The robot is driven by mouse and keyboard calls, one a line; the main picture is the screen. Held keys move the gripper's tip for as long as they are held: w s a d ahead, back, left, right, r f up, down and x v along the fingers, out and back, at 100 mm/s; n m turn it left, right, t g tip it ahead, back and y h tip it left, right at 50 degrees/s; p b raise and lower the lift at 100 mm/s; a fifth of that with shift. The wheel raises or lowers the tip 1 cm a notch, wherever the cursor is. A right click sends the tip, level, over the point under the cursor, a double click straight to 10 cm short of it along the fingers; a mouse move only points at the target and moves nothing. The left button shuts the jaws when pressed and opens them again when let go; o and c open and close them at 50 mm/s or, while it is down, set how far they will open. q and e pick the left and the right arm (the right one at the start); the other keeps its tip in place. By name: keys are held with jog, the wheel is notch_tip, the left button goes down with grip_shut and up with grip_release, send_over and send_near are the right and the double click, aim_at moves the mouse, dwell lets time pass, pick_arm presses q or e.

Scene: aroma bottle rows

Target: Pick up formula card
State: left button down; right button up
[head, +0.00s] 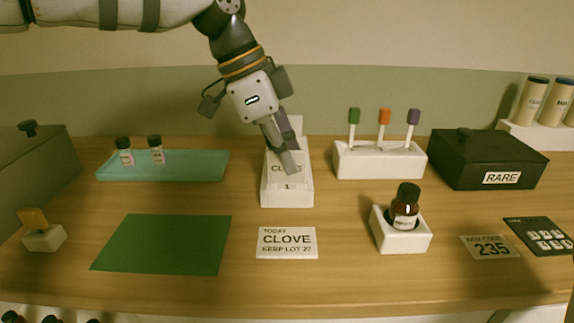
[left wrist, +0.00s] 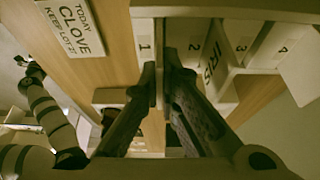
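A white card holder (head: 287,190) stands in the middle of the table with upright cards in it. Its front card (head: 284,180) reads CLOVE, partly hidden by my gripper, above a slot label 1. My left gripper (head: 289,160) reaches down over the holder, its fingers at the front card. In the left wrist view the two fingertips (left wrist: 160,66) are close together beside slot label 1, with a thin strip between them, perhaps a card's edge. I cannot tell whether they grip it. Slots 2, 3 and 4 and an IRIS card (left wrist: 214,62) show there. My right gripper is not in view.
A flat card (head: 287,243) reading TODAY CLOVE lies in front of the holder. A green mat (head: 163,244) lies left, a teal tray (head: 190,170) with two bottles behind it. A brown bottle (head: 405,205) stands in a white block at right, a white tester stand (head: 380,161) behind.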

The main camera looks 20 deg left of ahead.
pick_arm(q)
jog(key=shift+r, duration=0.35)
jog(key=s+d+r, duration=0.3)
jog(key=s+r, duration=0.9)
jog(key=s, duration=0.1)
jog(key=shift+s+d+r, duration=0.15)
jog(key=shift+s, duration=0.15)
